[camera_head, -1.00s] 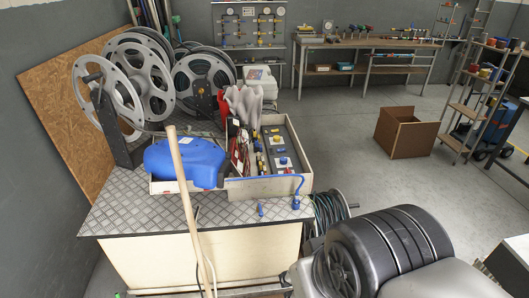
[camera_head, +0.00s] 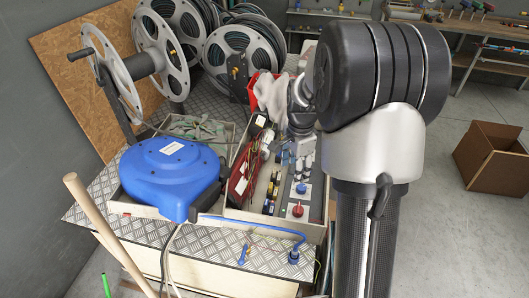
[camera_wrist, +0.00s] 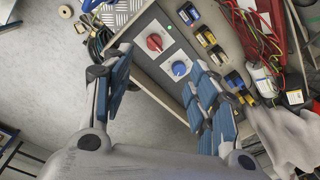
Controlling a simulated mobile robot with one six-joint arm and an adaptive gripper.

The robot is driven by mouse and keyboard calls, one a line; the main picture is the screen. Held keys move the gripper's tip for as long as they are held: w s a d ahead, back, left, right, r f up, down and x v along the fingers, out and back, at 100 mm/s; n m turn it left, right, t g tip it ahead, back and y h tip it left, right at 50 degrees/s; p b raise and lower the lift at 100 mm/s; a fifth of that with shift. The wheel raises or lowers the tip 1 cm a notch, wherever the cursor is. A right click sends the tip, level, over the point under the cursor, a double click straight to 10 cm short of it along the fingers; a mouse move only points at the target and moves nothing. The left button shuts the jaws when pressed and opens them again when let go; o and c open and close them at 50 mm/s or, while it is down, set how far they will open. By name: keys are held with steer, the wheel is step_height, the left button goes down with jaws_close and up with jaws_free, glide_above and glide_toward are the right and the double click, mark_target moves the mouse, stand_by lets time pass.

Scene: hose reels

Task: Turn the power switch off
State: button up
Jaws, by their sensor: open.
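Two rotary switches sit on a dark grey panel in the open box: a red switch (camera_head: 297,210) on a white plate and a blue switch (camera_head: 300,188) farther back. In the wrist view the red switch (camera_wrist: 155,42) and the blue switch (camera_wrist: 179,68) both lie between my spread fingers, apart from them. The frames do not show which is the power switch. My gripper (camera_head: 303,160) is over the panel, behind the blue switch in the head view. In the wrist view my gripper (camera_wrist: 160,72) is open, its blue-padded fingers empty.
A blue hose reel (camera_head: 172,165) sits left of the panel. Red and black wiring (camera_head: 243,170) and small modules fill the compartment beside it. A grey cloth (camera_head: 268,98) is close to my gripper. Large metal reels (camera_head: 240,50) stand behind. A wooden handle (camera_head: 100,225) leans at front left.

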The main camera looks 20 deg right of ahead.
mark_target(299, 207)
steer(key=d+f+m+b, duration=0.1)
steer(key=f, duration=0.7)
steer(key=d+f+m+b, duration=0.1)
steer(key=d+f+b, duration=0.1)
steer(key=f, duration=0.7)
steer(key=w+d+f+m+b, duration=0.1)
steer(key=f+m, duration=0.1)
steer(key=f, duration=0.6)
steer(key=shift+d+f+g+b, duration=0.3)
steer(key=shift+d+f+g, duration=0.1)
steer(key=shift+c, duration=0.4)
steer(key=c, duration=0.8)
